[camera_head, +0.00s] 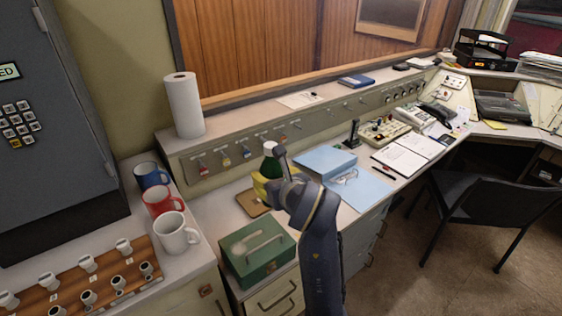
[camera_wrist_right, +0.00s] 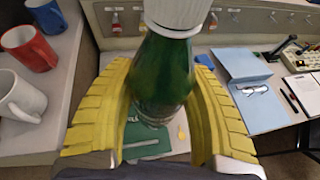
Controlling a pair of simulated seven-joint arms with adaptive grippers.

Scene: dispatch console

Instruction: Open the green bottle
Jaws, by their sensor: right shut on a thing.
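The green bottle (camera_head: 271,167) with a white cap (camera_head: 270,147) stands out above the desk near the wall panel in the head view. In the right wrist view the bottle (camera_wrist_right: 162,75) is upright, with its white cap (camera_wrist_right: 178,12) cut off by the top edge. My right gripper (camera_head: 264,184) is shut on the bottle's body, with a yellow finger (camera_wrist_right: 98,110) on the left and another (camera_wrist_right: 220,115) on the right. The cap is above the fingers. The gripper and arm hide the bottle's lower part in the head view. My left gripper is not in view.
A green metal box (camera_head: 256,247) sits in front of the bottle. A brown board (camera_head: 247,203) lies beside it. Blue folders (camera_head: 325,160) lie to the right. Blue, red and white mugs (camera_head: 176,236) and a paper roll (camera_head: 184,104) stand to the left.

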